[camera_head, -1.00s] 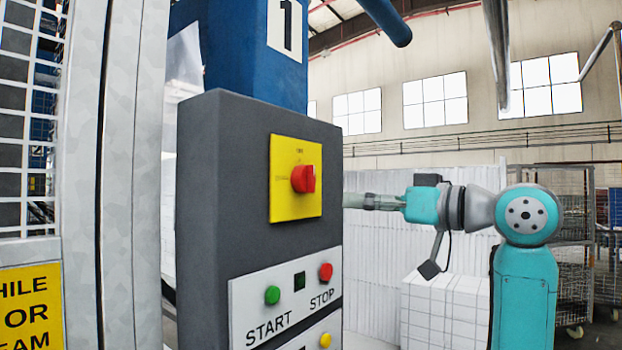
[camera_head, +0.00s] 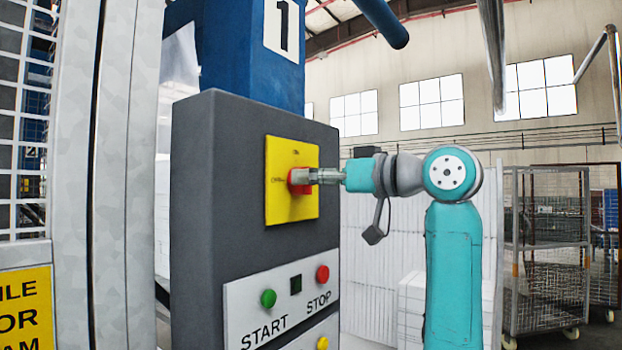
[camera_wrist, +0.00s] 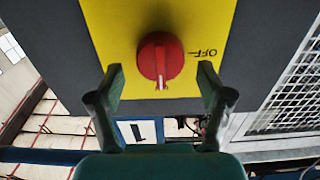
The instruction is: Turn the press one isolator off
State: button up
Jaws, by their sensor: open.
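The press one isolator is a red rotary knob (camera_wrist: 160,58) on a yellow plate (camera_head: 272,205), on the dark grey control box below the number 1. In the wrist view its white mark points down, towards the number 1 sign, and the word OFF lies to its right. My gripper (camera_head: 308,176) is at the knob and hides part of it in the head view. In the wrist view my gripper (camera_wrist: 160,75) is open, with one finger on each side of the knob and a gap beside each. Whether the fingertips reach its full depth is unclear.
Below the isolator are a green START button (camera_head: 268,298), a red STOP button (camera_head: 322,273) and a yellow button (camera_head: 322,343). A mesh guard (camera_head: 24,120) stands left. White foam blocks (camera_head: 370,285) and a wire trolley (camera_head: 545,260) are behind my arm.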

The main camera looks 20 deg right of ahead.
jog(key=shift+w+a, duration=0.4)
jog(key=shift+w, duration=0.1)
jog(key=c, duration=1.2)
jog(key=shift+o, duration=0.2)
